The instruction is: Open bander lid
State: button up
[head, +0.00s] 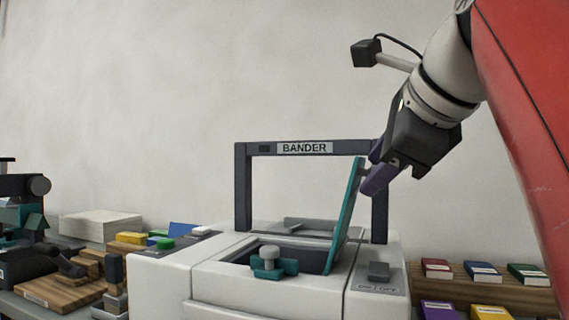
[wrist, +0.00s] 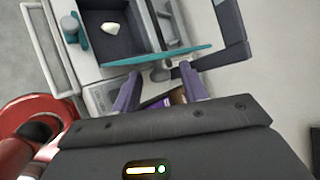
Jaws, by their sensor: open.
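The bander (head: 225,280) is a pale machine with a dark arch labelled BANDER. Its teal lid (head: 346,215) stands raised, nearly upright and leaning slightly right, and the dark compartment (head: 300,252) beside it is uncovered. In the wrist view the lid (wrist: 150,56) shows nearly edge-on, with a small grey knob (wrist: 160,72) on its near side. My gripper (head: 373,175) is open at the right of the lid's upper part. In the wrist view its purple fingers (wrist: 160,82) are spread, with the knob about between their tips; contact cannot be told.
A teal clamp with a grey knob (head: 268,262) sits at the compartment's front left. A small whitish thing (wrist: 110,28) shows inside the compartment. The arch (head: 242,190) stands close behind the lid. Small coloured boxes (head: 485,273) are on a wooden rack at right.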

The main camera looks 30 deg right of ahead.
jog(key=p+v, duration=0.2)
jog(key=v, duration=0.5)
jog(key=shift+s+r, duration=0.2)
jog(key=shift+s, duration=0.15)
jog(key=shift+a, duration=0.1)
